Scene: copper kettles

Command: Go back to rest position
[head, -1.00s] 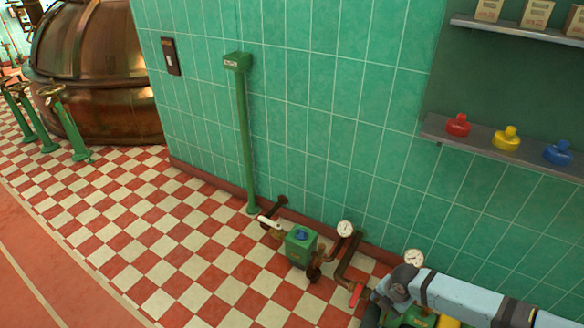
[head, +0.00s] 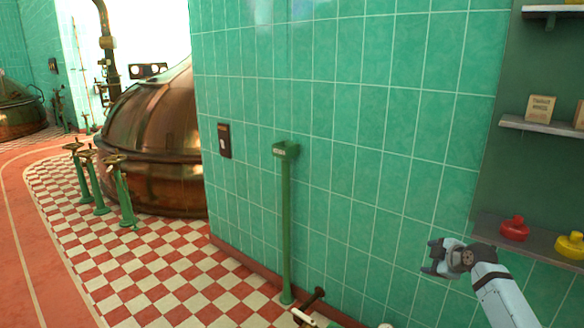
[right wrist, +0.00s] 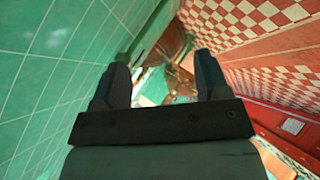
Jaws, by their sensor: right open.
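My right gripper (head: 432,258) is raised in front of the green tiled wall, at the lower right of the head view. Its fingers point left, toward the copper kettle side. In the right wrist view its two dark fingers (right wrist: 162,85) stand wide apart with nothing between them. Past them, the tiled wall and the checkered floor show tilted. My left gripper is in neither view.
A green post (head: 286,225) stands by the wall. A copper kettle (head: 155,140) and green valve stands (head: 124,195) are left.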

